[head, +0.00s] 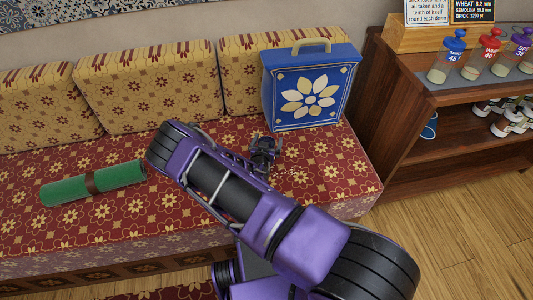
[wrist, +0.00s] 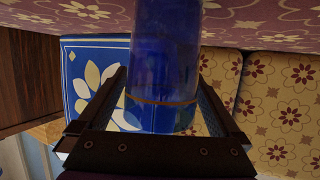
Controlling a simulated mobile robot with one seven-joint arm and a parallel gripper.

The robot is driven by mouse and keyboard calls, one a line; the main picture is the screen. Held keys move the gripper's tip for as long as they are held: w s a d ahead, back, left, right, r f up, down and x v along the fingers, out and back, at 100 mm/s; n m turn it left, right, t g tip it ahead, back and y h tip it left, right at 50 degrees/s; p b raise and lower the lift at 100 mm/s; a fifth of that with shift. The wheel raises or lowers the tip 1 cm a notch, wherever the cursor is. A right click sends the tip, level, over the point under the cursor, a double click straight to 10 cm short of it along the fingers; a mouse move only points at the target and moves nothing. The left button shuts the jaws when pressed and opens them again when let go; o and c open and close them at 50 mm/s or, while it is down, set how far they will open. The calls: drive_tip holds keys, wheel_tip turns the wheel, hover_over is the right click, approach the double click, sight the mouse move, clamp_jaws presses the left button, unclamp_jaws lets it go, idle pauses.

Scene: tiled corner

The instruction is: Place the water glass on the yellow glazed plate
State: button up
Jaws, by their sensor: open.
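The water glass appears to be the translucent blue cylinder (wrist: 162,60) with a thin gold band in the wrist view. It lies between the two fingers of my gripper (wrist: 163,82), which are open on either side of it. One end is near the palm and the other runs out of the picture at the top. In the head view my gripper (head: 263,152) is over the red patterned bench seat, in front of the blue bag. I cannot make out the glass there. The yellow glazed plate is not visible in either view.
A blue flowered bag (head: 311,88) stands upright at the seat's back right; it also shows in the wrist view (wrist: 78,75). A green roll (head: 93,183) lies on the seat at left. Yellow cushions (head: 135,82) line the back. A wooden shelf (head: 430,140) with jars stands right.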

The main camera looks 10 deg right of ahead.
drive_tip(key=shift+r, duration=0.1)
drive_tip(key=c, duration=1.5)
